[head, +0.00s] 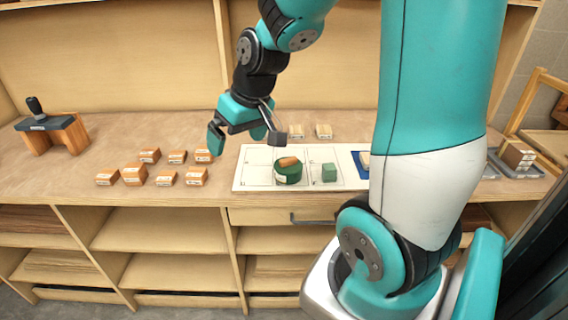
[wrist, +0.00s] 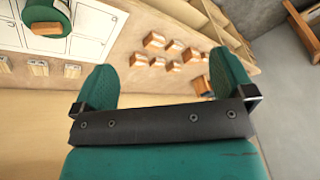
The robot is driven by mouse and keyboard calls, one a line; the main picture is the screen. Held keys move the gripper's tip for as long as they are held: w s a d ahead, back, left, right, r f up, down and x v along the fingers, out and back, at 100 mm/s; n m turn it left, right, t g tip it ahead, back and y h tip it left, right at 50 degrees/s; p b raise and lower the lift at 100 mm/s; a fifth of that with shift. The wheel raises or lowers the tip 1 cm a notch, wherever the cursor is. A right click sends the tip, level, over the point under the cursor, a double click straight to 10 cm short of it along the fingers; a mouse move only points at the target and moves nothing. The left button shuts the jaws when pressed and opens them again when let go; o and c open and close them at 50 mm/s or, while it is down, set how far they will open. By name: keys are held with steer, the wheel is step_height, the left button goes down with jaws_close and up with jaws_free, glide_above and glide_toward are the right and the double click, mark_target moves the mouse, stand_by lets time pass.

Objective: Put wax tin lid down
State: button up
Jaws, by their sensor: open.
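A black-knobbed wooden tool (head: 52,134) stands far left. The worktop (head: 70,180) is clear near that tool.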

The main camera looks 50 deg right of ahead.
steer(key=s+d+f+m+h, duration=0.1)
steer(key=d+f+m+h, duration=0.1)
steer(key=d, duration=0.7)
steer(key=d+f+m+h, duration=0.1)
steer(key=d+m, duration=0.1)
steer(key=d, duration=0.7)
steer(key=p, duration=0.3)
glide_above(288, 158)
steer(key=s+a, duration=0.1)
steer(key=s, duration=0.1)
step_height(288, 158, down, 11)
steer(key=shift+a+r, duration=0.1)
steer(key=shift+a, duration=0.05)
steer(key=shift+p+x, duration=1.15)
steer(key=shift+x, duration=1.85)
steer(key=shift+s, duration=0.1)
steer(key=c, duration=0.6)
steer(key=shift+r, duration=0.1)
